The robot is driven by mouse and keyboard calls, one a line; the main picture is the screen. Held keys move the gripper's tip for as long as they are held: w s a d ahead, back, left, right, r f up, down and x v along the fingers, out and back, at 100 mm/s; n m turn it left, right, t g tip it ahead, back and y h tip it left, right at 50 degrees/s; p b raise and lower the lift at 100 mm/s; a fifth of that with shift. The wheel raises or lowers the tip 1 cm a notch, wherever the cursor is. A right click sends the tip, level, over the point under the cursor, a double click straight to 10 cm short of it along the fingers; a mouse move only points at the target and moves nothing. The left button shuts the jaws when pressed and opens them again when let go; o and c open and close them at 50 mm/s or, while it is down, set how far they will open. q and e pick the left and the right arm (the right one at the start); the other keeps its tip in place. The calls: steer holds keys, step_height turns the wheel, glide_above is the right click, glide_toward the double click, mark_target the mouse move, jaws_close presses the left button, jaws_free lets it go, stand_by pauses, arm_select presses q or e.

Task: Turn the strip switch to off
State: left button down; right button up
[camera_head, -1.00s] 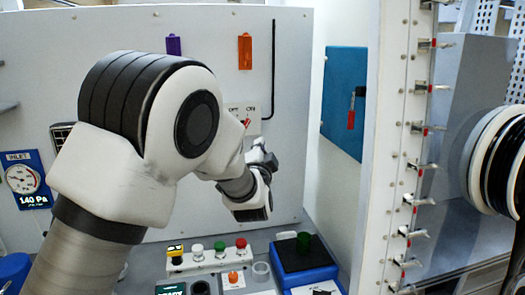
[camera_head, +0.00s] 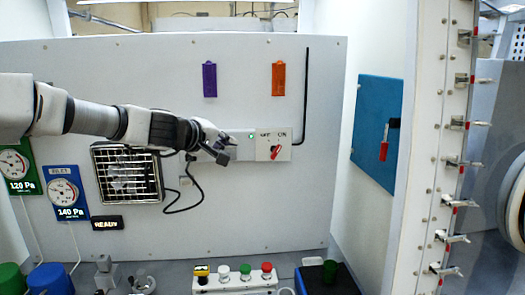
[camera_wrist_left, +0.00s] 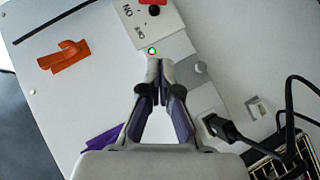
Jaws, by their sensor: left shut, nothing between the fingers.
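The white power strip (camera_head: 243,146) is mounted on the grey back panel. Its red switch knob (camera_head: 275,152) is at the right end, under OFF and ON labels, and seems tilted up to the right, toward ON. A green lamp (camera_head: 252,135) on the strip is lit. My left gripper (camera_head: 230,148) is in front of the strip, left of the lamp and knob, shut and empty. In the left wrist view, its fingertips (camera_wrist_left: 162,64) are just below the lamp (camera_wrist_left: 152,50); the red knob (camera_wrist_left: 153,3) is cut off at the top edge. My right gripper is out of view.
A black plug and cord (camera_head: 190,170) hang at the strip's left end. Purple (camera_head: 209,80) and orange (camera_head: 278,79) tags are above. A grille (camera_head: 128,172) is lower left. A button box (camera_head: 235,279) stands below. The panel right of the knob is clear.

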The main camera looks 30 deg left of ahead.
mark_target(276, 152)
arm_select(q)
steer(key=x, duration=1)
steer(key=shift+w+d+f+b, duration=0.1)
steer(key=shift+w+f+b, duration=0.15)
steer(key=shift+b, duration=0.1)
steer(key=d, duration=0.1)
steer(key=w+d+f+b, duration=0.1)
steer(key=d, duration=0.1)
steer(key=shift+w+f, duration=0.3)
steer(key=shift+f, duration=0.1)
steer(key=shift+a, duration=0.1)
